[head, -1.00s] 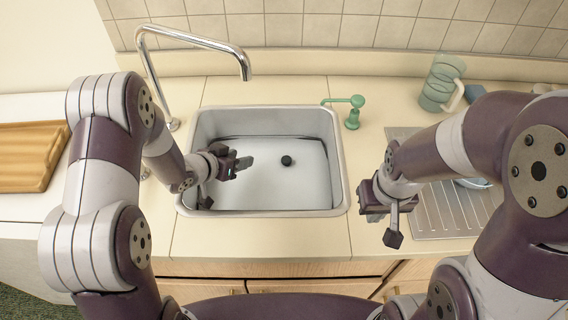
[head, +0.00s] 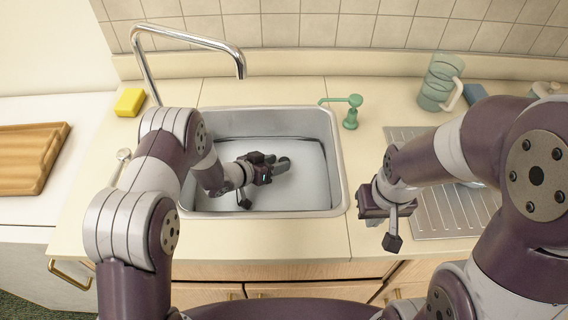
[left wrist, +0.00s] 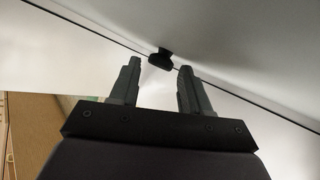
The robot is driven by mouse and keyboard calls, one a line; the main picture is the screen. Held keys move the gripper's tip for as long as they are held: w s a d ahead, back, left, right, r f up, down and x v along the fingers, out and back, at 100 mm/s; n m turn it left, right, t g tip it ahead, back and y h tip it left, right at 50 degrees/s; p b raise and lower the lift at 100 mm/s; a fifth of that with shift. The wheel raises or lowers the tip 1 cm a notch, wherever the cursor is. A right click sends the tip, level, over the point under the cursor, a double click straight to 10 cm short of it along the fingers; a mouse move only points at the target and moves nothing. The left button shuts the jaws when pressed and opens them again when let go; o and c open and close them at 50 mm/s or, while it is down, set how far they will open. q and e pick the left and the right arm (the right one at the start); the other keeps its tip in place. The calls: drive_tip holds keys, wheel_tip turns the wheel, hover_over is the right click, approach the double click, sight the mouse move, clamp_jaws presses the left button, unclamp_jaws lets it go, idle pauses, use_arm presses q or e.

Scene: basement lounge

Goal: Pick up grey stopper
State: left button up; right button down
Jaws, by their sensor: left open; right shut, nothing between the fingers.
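The grey stopper (left wrist: 160,59) is a small dark knob-shaped piece in the left wrist view, just beyond the fingertips and roughly centred between them, not clasped. In the head view its dark top (head: 284,159) shows at the tip of my left gripper (head: 277,164), which partly hides it. My left gripper is open in the left wrist view (left wrist: 157,72), its two grey fingers apart with nothing between them. It is inside the sink (head: 332,150). My right gripper (head: 383,222) is shut and empty, over the counter right of the sink.
A chrome tap (head: 190,34) arches over the sink's back left. A green soap dispenser (head: 351,112) stands at the back right. A yellow sponge (head: 130,102), a wooden board (head: 25,158) and a greenish pitcher (head: 438,82) sit around. A ribbed drainboard (head: 455,213) lies right.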

use_arm(q)
drive_tip(key=shift+x, duration=1.15)
drive_tip(key=c, duration=0.8)
drive_tip(key=shift+r, duration=0.15)
